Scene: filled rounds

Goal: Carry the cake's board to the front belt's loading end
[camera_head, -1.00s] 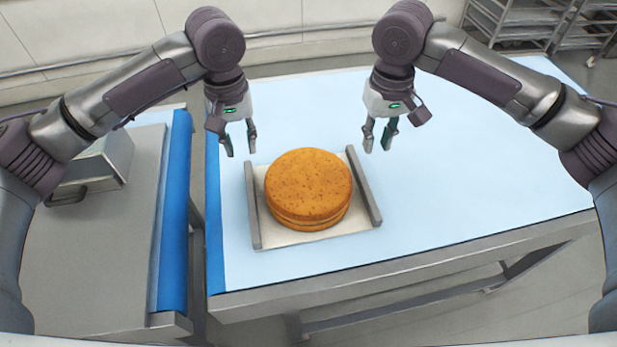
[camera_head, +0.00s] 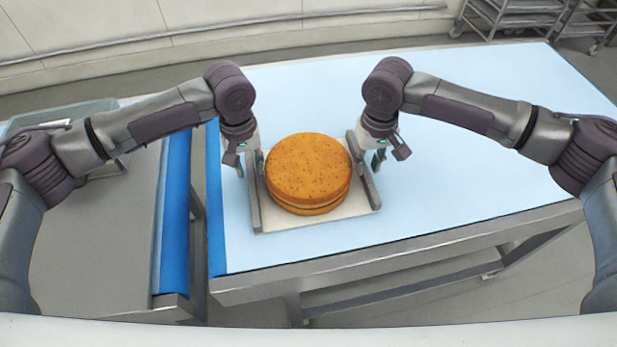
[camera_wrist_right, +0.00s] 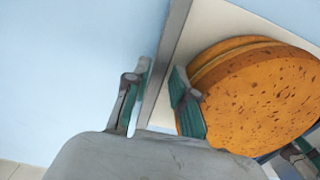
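A round two-layer orange-brown cake (camera_head: 308,172) sits on a pale board (camera_head: 318,222) with a grey raised bar along its left and right sides. The board lies on the light-blue surface (camera_head: 440,180). My left gripper (camera_head: 250,170) is open at the board's left bar (camera_head: 254,208), its fingers apart around the bar's far part. My right gripper (camera_head: 378,162) is open at the right bar; the right wrist view shows its fingers (camera_wrist_right: 160,103) on either side of the bar (camera_wrist_right: 172,50), with gaps. The cake (camera_wrist_right: 255,90) is close beside the inner finger. I cannot tell which surface is the front belt.
A grey-topped bench (camera_head: 105,250) with a blue edge strip (camera_head: 175,215) stands at the left, separated by a narrow gap. A metal container lies partly behind my left arm. The light-blue surface right of the board is clear. Racks (camera_head: 535,15) stand far right.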

